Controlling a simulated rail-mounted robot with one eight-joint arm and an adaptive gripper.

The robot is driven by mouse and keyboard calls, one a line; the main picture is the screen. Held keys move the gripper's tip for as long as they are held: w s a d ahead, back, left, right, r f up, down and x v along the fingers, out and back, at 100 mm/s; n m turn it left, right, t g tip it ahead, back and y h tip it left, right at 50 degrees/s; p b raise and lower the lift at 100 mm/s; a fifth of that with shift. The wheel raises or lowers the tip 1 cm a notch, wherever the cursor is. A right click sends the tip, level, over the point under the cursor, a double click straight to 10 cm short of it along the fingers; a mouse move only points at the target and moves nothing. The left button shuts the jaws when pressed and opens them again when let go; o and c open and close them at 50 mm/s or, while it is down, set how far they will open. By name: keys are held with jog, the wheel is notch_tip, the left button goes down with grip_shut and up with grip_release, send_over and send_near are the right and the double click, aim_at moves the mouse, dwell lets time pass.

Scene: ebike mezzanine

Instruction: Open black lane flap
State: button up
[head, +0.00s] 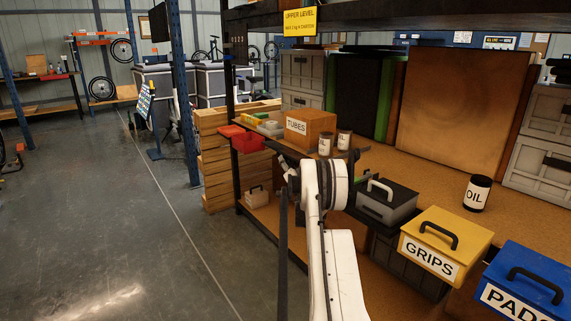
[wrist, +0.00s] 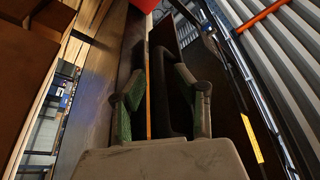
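An upright black panel (head: 358,88) with green edging stands at the back of the shelf in the head view; it may be the black lane flap, but I cannot tell for sure.
A yellow GRIPS box (head: 455,238) and a blue PADS box (head: 535,285) stand along the shelf front. An OIL can (head: 477,193), a TUBES box (head: 309,127) and two small cans stand on the shelf (head: 410,165). A dark beam (head: 400,20) runs overhead.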

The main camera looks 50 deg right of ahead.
jog(key=v, duration=1.2)
dwell(0.5)
